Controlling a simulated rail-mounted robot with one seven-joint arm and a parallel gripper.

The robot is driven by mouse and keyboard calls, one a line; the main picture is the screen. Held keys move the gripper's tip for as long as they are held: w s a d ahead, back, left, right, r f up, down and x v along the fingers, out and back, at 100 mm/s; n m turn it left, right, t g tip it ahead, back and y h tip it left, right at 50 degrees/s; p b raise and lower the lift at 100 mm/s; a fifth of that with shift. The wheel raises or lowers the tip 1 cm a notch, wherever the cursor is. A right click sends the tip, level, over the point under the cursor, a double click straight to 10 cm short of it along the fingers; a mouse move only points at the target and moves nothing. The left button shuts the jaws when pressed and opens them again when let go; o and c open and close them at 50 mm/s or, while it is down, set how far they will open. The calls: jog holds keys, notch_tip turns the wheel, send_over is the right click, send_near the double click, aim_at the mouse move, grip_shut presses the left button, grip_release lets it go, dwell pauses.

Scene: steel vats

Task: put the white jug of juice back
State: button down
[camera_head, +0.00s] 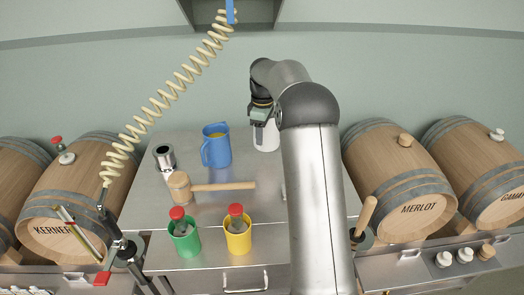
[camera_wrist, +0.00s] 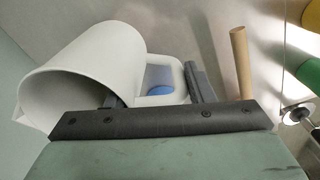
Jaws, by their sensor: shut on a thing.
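The white jug (camera_head: 266,138) is at the back of the steel bench, partly hidden behind my arm and gripper. In the wrist view the white jug (camera_wrist: 85,72) fills the upper left, its open mouth facing lower left and its handle toward the right. My gripper (camera_head: 261,106) is shut on the jug at its handle side; dark fingers show around the handle in the wrist view (camera_wrist: 158,92). I cannot tell whether the jug's base touches the bench. No juice is visible inside it.
A blue jug (camera_head: 216,149) with yellow-orange contents stands left of the white jug. A mallet (camera_head: 215,187), a steel cup (camera_head: 164,157), a green cup (camera_head: 186,240) and a yellow cup (camera_head: 238,238) are on the bench. Barrels (camera_head: 400,180) flank it. A coiled hose (camera_head: 160,105) hangs at left.

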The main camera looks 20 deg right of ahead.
aim_at(262, 147)
jog(key=shift+f+p, duration=0.55)
jog(key=shift+f, duration=2.65)
jog(key=shift+f, duration=0.15)
jog(key=c, duration=0.7)
grip_release()
jog(key=shift+o, duration=0.2)
